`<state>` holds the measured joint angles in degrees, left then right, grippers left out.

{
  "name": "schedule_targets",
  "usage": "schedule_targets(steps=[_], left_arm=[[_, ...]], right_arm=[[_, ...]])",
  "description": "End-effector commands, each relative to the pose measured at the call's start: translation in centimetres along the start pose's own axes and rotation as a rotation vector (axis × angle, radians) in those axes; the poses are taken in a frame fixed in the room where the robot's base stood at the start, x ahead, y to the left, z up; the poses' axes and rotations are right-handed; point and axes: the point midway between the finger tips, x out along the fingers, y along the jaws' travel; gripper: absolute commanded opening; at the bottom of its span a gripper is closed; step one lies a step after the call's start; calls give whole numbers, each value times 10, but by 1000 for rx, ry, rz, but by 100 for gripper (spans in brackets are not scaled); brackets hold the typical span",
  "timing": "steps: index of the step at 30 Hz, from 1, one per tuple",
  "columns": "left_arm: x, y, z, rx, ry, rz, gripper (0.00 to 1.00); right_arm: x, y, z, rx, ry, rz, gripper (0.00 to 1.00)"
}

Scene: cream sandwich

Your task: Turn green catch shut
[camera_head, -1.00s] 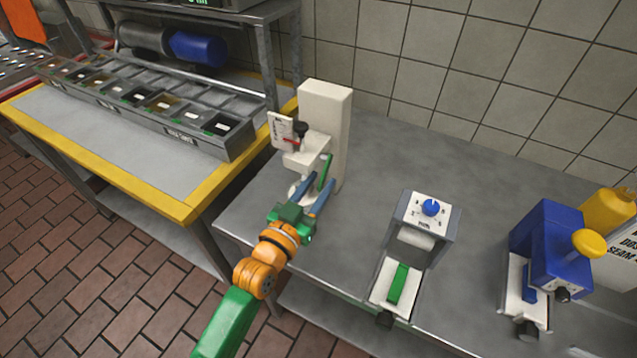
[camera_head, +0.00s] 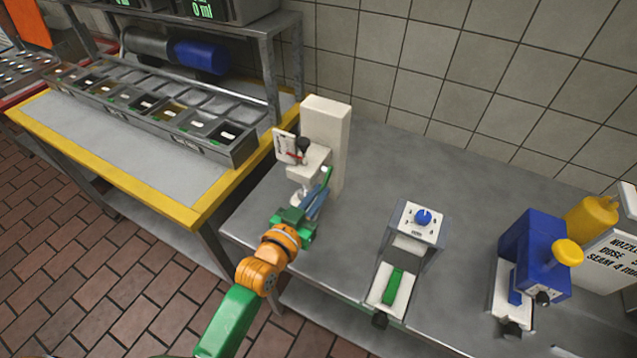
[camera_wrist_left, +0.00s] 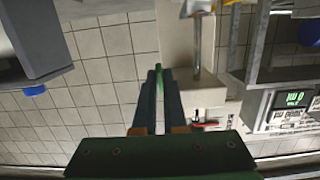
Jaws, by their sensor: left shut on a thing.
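The green catch (camera_head: 328,176) is a slim upright lever on the side of the white machine (camera_head: 334,140). Its top end shows above my fingers and its lower part is hidden by them. My left gripper (camera_head: 318,194) is shut on the catch, with its blue fingers close together. In the left wrist view, the green catch (camera_wrist_left: 158,70) shows as a narrow strip between the fingertips (camera_wrist_left: 159,76). My right gripper is out of view.
A grey machine with a blue dial (camera_head: 423,217) and a green bar (camera_head: 394,286) stands to the right. A blue machine (camera_head: 536,250) stands further right, beside a yellow bottle (camera_head: 592,219). The steel table (camera_head: 300,245) is clear between machines. A yellow-edged table (camera_head: 140,180) holds bins at left.

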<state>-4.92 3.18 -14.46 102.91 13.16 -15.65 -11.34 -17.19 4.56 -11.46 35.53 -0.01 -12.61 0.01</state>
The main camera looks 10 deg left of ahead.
Motion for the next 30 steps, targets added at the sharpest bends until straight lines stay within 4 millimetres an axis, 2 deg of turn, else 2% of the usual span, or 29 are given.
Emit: schedule_targets(steps=[1, 3, 6, 18, 30], left_arm=[[-3, 0, -16, 0, -38, 0, 0], [-5, 0, -18, -1, -96, 0, 0], [-6, 0, -18, 0, -185, 0, 0], [-9, 0, -30, 0, -501, -2, 0], [-10, 0, -39, 0, -683, 0, 0]], right_arm=[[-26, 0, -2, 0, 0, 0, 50], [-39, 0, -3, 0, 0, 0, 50], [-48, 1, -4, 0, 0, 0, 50], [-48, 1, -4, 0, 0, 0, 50], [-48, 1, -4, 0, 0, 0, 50]])
